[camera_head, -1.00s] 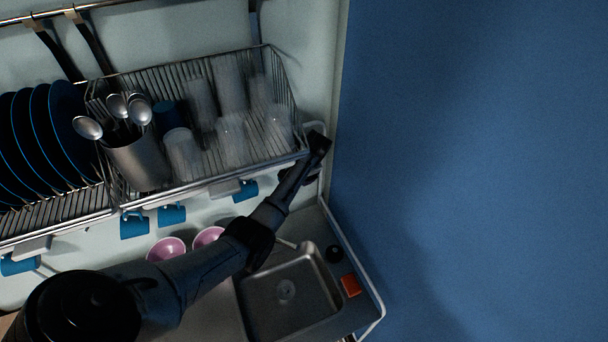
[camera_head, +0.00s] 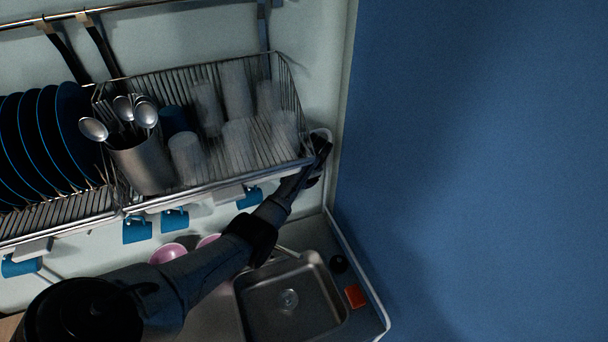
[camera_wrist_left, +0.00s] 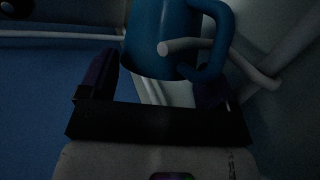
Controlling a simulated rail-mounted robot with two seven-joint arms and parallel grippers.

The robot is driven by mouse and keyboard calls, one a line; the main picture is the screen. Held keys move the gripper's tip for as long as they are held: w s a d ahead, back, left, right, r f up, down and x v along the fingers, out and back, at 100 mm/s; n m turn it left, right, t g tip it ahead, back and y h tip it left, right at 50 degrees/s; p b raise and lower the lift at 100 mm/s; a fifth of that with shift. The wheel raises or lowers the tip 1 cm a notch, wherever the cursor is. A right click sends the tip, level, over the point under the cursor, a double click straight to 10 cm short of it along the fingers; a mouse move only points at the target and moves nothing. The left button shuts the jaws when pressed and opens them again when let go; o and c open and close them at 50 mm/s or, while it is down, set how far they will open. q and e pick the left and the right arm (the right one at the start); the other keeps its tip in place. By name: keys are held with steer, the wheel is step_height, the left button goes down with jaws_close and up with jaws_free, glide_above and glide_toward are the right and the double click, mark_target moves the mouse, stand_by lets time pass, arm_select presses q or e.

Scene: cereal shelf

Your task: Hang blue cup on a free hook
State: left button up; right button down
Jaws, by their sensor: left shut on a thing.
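A blue cup (camera_wrist_left: 160,35) fills the top middle of the left wrist view, its handle on the right. My left gripper (camera_wrist_left: 160,88) is shut on it, with one finger on each side of its lower part. A pale rod-like hook (camera_wrist_left: 258,72) crosses by the handle, its tip in front of the cup wall; it appears to pass through the handle loop. In the head view my left gripper (camera_head: 320,150) is at the right end of the rack, where the held cup cannot be made out. My right gripper is not in view.
Other blue cups (camera_head: 137,230) (camera_head: 175,220) (camera_head: 248,197) (camera_head: 20,265) hang under the wire rack (camera_head: 215,188). The rack holds plates, a cutlery pot (camera_head: 142,165) and glasses. Pink bowls (camera_head: 167,253) and a sink (camera_head: 290,300) are below. The blue wall is at right.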

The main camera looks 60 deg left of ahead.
arm_select(q)
steer(key=shift+f, duration=0.5)
stand_by(0.7)
steer(key=o, duration=0.7)
steer(key=shift+c, duration=0.2)
steer(key=shift+o, duration=0.3)
steer(key=v, duration=0.2)
steer(key=shift+d+r+b, duration=0.15)
steer(key=shift+r+b, duration=0.05)
steer(key=shift+b, duration=0.15)
steer(key=w+d+b, duration=0.1)
steer(key=d+b, duration=0.1)
steer(key=d, duration=1)
steer(key=shift+w+r+b, duration=0.15)
steer(key=shift+r+b, duration=0.05)
steer(key=shift+b, duration=0.15)
steer(key=shift+d+r, duration=0.1)
steer(key=shift+r, duration=0.05)
